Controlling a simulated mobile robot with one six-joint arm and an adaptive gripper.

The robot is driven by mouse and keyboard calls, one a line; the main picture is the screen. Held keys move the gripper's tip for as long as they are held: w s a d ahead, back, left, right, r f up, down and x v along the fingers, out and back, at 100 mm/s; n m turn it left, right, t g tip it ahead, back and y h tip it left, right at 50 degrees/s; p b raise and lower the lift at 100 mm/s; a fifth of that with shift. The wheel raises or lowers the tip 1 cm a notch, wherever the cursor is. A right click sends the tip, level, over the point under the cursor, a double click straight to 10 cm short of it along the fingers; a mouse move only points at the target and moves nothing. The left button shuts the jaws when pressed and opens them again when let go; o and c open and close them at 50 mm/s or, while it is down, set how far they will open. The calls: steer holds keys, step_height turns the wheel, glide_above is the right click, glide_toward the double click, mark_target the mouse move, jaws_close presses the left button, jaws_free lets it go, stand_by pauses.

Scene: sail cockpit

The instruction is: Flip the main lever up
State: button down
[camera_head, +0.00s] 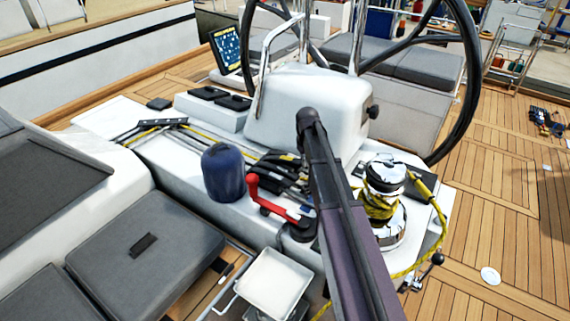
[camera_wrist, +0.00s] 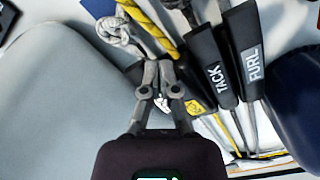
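My gripper (camera_wrist: 159,66) points down at the clutch levers in the wrist view. Its two fingers run close together, with a narrow gap between the tips. Whether anything is held in the gap is unclear. To its right are black lever handles marked TACK (camera_wrist: 216,72) and FURL (camera_wrist: 248,58), lying side by side. A third dark handle (camera_wrist: 187,75) lies just right of the fingers, with a small yellow label below it. I can read no MAIN label. In the head view the black clutch levers (camera_head: 283,168) are partly behind my arm, and my gripper is not visible there.
A dark blue winch cover (camera_head: 223,172) and a red handle (camera_head: 268,198) stand left of the arm. A chrome winch (camera_head: 385,178) wound with yellow rope is to the right. The steering wheel (camera_head: 470,80) rises behind. A white tray (camera_head: 273,282) is in front.

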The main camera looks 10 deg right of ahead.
steer(key=shift+w+a, duration=0.2)
steer(key=shift+w, duration=0.15)
